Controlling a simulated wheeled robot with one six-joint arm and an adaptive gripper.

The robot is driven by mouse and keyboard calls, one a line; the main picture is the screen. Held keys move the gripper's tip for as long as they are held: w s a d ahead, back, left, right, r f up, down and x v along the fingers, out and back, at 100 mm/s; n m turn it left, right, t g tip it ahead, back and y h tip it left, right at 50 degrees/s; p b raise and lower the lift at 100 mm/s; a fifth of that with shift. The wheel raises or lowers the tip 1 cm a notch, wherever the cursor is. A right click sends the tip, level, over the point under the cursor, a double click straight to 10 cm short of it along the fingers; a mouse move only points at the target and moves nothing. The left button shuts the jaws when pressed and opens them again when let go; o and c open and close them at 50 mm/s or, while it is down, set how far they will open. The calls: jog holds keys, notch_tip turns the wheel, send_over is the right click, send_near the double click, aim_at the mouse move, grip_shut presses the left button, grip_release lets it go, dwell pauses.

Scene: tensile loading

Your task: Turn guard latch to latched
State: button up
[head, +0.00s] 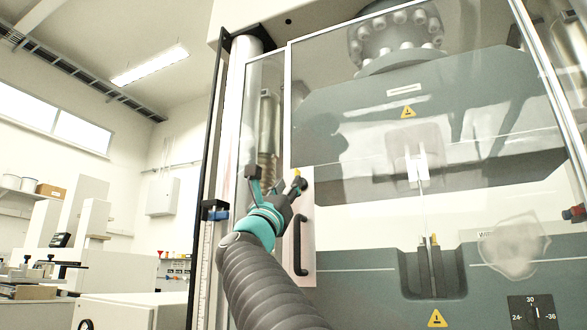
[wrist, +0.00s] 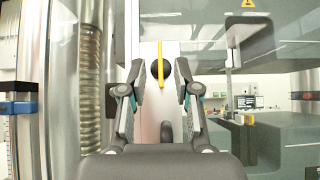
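The guard latch (wrist: 161,66) is a round black knob with an upright yellow bar, on a pale plate of the clear guard door. In the head view its yellow part (head: 297,173) shows just past my gripper (head: 278,190), which partly hides the knob. In the wrist view my gripper (wrist: 161,82) is open, with one finger to the left of the latch and one to the right. The fingers look clear of the knob, with gaps at both sides. How far the tips are from the plate in depth I cannot tell.
A black door handle (head: 301,245) stands out below the latch and also shows between the fingers in the wrist view (wrist: 166,131). The clear guard (head: 350,100) covers the testing machine's grey crossheads. A metal column (wrist: 91,75) stands to the left.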

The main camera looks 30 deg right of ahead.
aim_at(296, 174)
jog(key=p+x, duration=0.2)
jog(key=x, duration=0.4)
jog(key=shift+a, duration=0.1)
grip_shut()
